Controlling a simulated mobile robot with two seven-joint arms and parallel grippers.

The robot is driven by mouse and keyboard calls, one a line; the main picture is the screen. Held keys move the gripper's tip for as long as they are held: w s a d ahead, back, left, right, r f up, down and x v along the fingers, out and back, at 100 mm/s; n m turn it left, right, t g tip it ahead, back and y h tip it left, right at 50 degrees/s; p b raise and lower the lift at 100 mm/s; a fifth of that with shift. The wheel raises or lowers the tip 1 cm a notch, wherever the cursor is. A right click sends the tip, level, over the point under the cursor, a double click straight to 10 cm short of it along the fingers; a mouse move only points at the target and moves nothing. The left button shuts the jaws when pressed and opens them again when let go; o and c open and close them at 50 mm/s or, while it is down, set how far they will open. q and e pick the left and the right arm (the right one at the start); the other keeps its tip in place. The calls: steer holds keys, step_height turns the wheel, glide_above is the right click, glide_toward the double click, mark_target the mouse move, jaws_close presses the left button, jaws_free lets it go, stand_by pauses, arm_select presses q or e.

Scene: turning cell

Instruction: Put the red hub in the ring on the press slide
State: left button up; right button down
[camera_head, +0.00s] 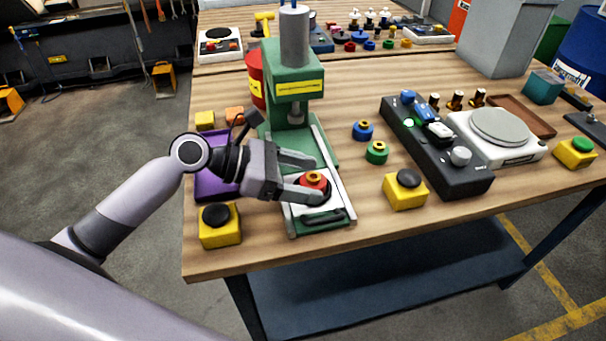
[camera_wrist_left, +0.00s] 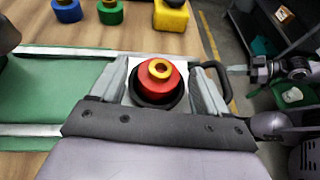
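The red hub (camera_head: 314,179) with its brass-coloured centre sits in the dark ring (camera_head: 325,193) on the white plate of the press slide (camera_head: 299,222). In the left wrist view the red hub (camera_wrist_left: 160,76) looks level, with the black ring (camera_wrist_left: 155,101) around its base. My left gripper (camera_head: 317,181) is open, with one finger on each side of the hub. The left wrist view shows gaps between both fingers and the hub. My right gripper (camera_wrist_left: 240,70) shows small at the right of that view; its opening is unclear.
The green press (camera_head: 293,85) stands behind the slide. A blue hub (camera_head: 363,131) and a green hub (camera_head: 377,153) stand to its right, near a yellow button box (camera_head: 405,193). Another button box (camera_head: 219,227) and a purple tray (camera_head: 213,185) are at left.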

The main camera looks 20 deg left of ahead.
arm_select(q)
steer(key=shift+r, duration=0.1)
steer(key=v, duration=1.2)
steer(key=shift+b, duration=0.35)
steer(key=shift+s, duration=0.1)
